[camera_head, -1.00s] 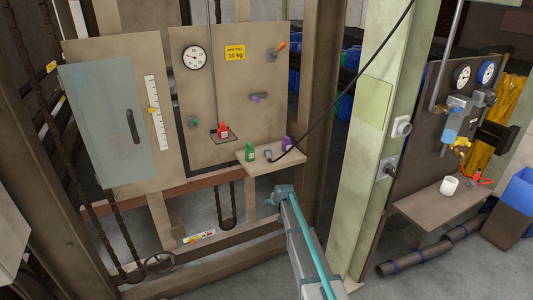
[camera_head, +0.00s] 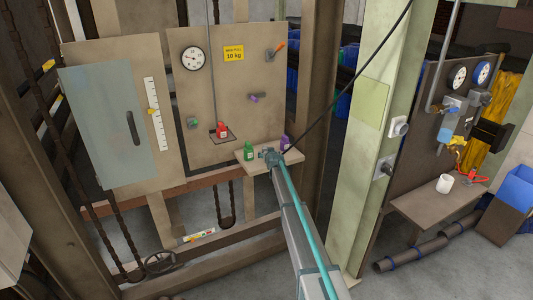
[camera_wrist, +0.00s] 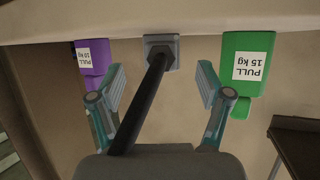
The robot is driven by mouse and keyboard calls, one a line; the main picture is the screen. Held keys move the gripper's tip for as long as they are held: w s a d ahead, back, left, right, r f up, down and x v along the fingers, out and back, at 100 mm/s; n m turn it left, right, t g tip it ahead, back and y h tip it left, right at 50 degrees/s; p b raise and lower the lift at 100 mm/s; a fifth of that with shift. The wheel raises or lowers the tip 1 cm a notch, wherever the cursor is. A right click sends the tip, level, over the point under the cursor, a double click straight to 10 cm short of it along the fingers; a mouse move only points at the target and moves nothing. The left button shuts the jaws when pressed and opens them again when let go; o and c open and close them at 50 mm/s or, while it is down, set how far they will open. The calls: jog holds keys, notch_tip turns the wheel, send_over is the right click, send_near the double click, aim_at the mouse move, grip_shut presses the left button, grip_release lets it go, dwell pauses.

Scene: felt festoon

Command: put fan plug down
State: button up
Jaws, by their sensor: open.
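The fan plug (camera_wrist: 161,50) is a grey block on a thick black cable (camera_wrist: 141,105). In the wrist view it sits between and just beyond my fingertips, with the cable running back between the fingers. My gripper (camera_wrist: 162,82) is open, and I see clear gaps on both sides of the plug. In the head view my gripper (camera_head: 270,157) is at the small wall shelf (camera_head: 257,169) and hides the plug. The cable (camera_head: 320,114) rises from there to the upper right.
A green 15 kg weight (camera_wrist: 246,67) and a purple 10 kg weight (camera_wrist: 92,57) stand close on either side of the plug. A red weight (camera_head: 222,131) is on a small hanging tray. A green post (camera_head: 362,150) stands right of the shelf.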

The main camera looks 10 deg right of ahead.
jog(key=p+x, duration=0.2)
jog(key=x, duration=0.2)
jog(key=shift+w+a+r, duration=0.1)
jog(key=shift+w, duration=0.05)
jog(key=shift+w+f, duration=0.3)
jog(key=shift+w, duration=0.05)
jog(key=c, duration=1.4)
jog(key=shift+r, duration=0.15)
jog(key=shift+r+b, duration=0.3)
jog(key=shift+r, duration=0.15)
jog(key=s+r+b, duration=0.1)
jog(key=r, duration=0.1)
jog(key=s+r+b, duration=0.1)
jog(key=s+r, duration=0.1)
jog(key=r, duration=0.1)
jog(key=s+r+b, duration=0.1)
jog(key=s+r, duration=0.1)
jog(key=shift+s+r, duration=0.15)
jog(key=shift+r, duration=0.05)
jog(key=r+b+v, duration=0.1)
jog(key=b+v, duration=0.2)
jog(key=v, duration=0.7)
jog(key=s+f, duration=0.1)
jog(key=s, duration=1)
jog(key=s+f, duration=0.1)
jog(key=s, duration=1.1)
jog(key=s+f, duration=0.2)
jog(key=s, duration=1)
jog(key=shift+s+a, duration=0.1)
jog(key=shift+s, duration=0.15)
